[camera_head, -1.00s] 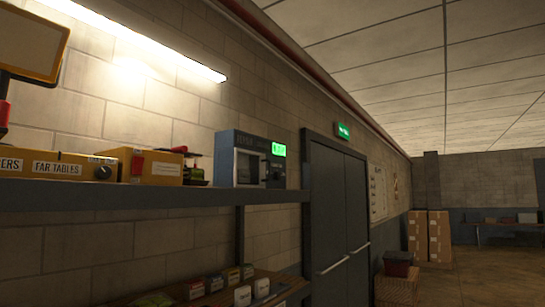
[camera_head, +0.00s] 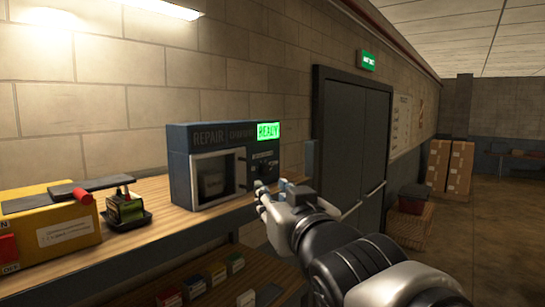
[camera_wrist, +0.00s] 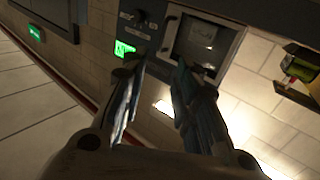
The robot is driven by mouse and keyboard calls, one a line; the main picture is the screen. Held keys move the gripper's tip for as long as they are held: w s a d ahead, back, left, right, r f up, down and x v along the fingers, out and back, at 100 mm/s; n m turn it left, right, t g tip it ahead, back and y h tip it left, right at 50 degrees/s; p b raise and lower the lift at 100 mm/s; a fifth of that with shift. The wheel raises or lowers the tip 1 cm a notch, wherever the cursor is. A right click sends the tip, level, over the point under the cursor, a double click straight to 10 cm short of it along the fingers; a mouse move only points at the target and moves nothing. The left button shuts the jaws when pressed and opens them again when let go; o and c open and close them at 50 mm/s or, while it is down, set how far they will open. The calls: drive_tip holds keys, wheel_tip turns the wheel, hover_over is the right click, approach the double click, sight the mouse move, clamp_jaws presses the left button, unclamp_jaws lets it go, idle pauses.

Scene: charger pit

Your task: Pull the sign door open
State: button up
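A dark repair box (camera_head: 180,165) with "REPAIR" lettering and a lit green "READY" display (camera_head: 268,131) stands on the shelf. Its framed window door (camera_head: 213,178) looks shut, with an upright handle (camera_head: 241,168) at its right edge. My gripper (camera_head: 270,193) is in front of the box's lower right corner, below and right of the handle. In the wrist view my gripper (camera_wrist: 153,82) is open, with nothing visible between its fingers. The box's window door (camera_wrist: 203,42) and handle (camera_wrist: 168,36) show beyond the fingertips, apart from them.
Dark double doors (camera_head: 352,135) under a green sign (camera_head: 367,61) stand at right. Cartons (camera_head: 450,165) and open floor lie farther right.

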sight(249, 171)
drive_tip(key=p+x, duration=0.2)
drive_tip(key=x, duration=0.6)
drive_tip(key=p+x, duration=0.2)
drive_tip(key=x, duration=0.7)
drive_tip(key=shift+s+a, duration=0.15)
drive_tip(key=shift+a, duration=0.05)
drive_tip(key=shift+c, duration=0.4)
clamp_jaws()
drive_tip(key=shift+r, duration=0.1)
